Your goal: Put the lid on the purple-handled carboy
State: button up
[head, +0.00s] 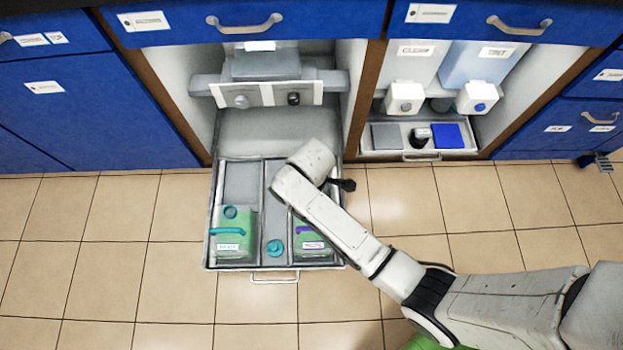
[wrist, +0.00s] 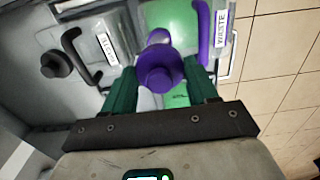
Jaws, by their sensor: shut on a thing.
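The purple-handled carboy (head: 313,238) is green and sits at the front right of the pulled-out drawer, partly hidden by my arm. In the wrist view its green body (wrist: 182,15), purple handle (wrist: 204,35) and white label show beyond my fingers. My gripper (wrist: 162,88) is shut on a purple lid (wrist: 160,78), held between its dark teal fingers. The lid overlaps a purple ring, seemingly the carboy's mouth (wrist: 158,36); whether they touch I cannot tell. In the head view my gripper and the lid are hidden behind my arm.
A teal-handled green carboy (head: 232,245) stands at the drawer's left. A teal lid (head: 275,247) lies in the middle compartment. Tiled floor before the drawer is clear.

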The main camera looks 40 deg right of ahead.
jog(key=shift+s+d+f+b, duration=0.1)
jog(key=shift+f+b, duration=1.95)
jog(key=shift+b, duration=0.6)
jog(key=shift+f+b, duration=0.45)
jog(key=shift+f, duration=0.7)
jog(key=shift+p, duration=0.65)
jog(key=shift+f, duration=0.45)
jog(key=o, duration=1.1)
jog(key=shift+o, duration=0.4)
jog(key=shift+o, duration=0.7)
